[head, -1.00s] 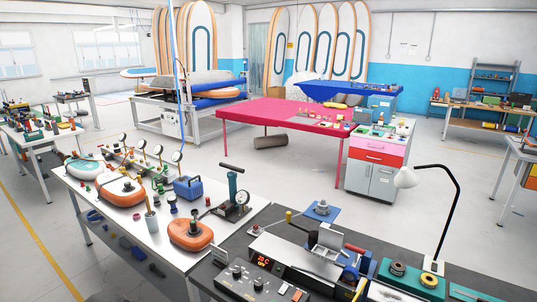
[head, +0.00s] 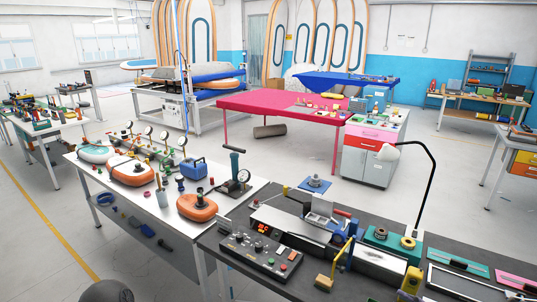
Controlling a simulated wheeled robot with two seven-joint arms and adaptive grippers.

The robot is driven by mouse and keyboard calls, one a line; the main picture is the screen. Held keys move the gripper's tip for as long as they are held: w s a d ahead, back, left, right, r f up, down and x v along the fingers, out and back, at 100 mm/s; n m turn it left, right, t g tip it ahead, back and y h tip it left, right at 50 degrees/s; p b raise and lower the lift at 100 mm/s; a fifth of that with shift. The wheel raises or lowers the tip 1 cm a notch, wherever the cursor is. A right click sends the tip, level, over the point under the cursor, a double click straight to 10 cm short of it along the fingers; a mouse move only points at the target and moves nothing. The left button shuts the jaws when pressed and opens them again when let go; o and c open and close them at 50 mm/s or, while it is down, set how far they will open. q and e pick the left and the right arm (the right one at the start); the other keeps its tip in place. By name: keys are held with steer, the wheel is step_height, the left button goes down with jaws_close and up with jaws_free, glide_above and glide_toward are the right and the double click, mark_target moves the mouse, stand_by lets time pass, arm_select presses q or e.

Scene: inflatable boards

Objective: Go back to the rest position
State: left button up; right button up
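Neither of my grippers shows in the head view. The dark bench (head: 355,285) in front carries a long machine (head: 290,228) with a red lit display, a black control box (head: 262,256) with knobs and buttons, and a green block (head: 393,240) with round parts.
A white bench (head: 165,220) on the left holds orange valve parts (head: 197,207), gauges and a blue case (head: 194,168). A pink-red table (head: 260,103) and a drawer cabinet (head: 368,160) stand behind. Open floor (head: 455,170) lies at right and a yellow line (head: 45,225) at left.

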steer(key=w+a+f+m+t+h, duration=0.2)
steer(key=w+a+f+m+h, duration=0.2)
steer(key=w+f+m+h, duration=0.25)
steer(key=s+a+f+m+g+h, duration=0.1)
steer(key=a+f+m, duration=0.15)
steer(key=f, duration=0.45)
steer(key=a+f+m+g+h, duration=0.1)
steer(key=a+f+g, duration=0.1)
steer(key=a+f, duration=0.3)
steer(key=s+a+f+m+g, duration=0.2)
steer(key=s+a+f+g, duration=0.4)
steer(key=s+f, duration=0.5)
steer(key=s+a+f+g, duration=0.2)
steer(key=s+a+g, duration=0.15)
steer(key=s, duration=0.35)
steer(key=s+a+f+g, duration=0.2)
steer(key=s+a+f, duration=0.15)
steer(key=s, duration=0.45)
arm_select(q)
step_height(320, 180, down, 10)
steer(key=b, duration=1)
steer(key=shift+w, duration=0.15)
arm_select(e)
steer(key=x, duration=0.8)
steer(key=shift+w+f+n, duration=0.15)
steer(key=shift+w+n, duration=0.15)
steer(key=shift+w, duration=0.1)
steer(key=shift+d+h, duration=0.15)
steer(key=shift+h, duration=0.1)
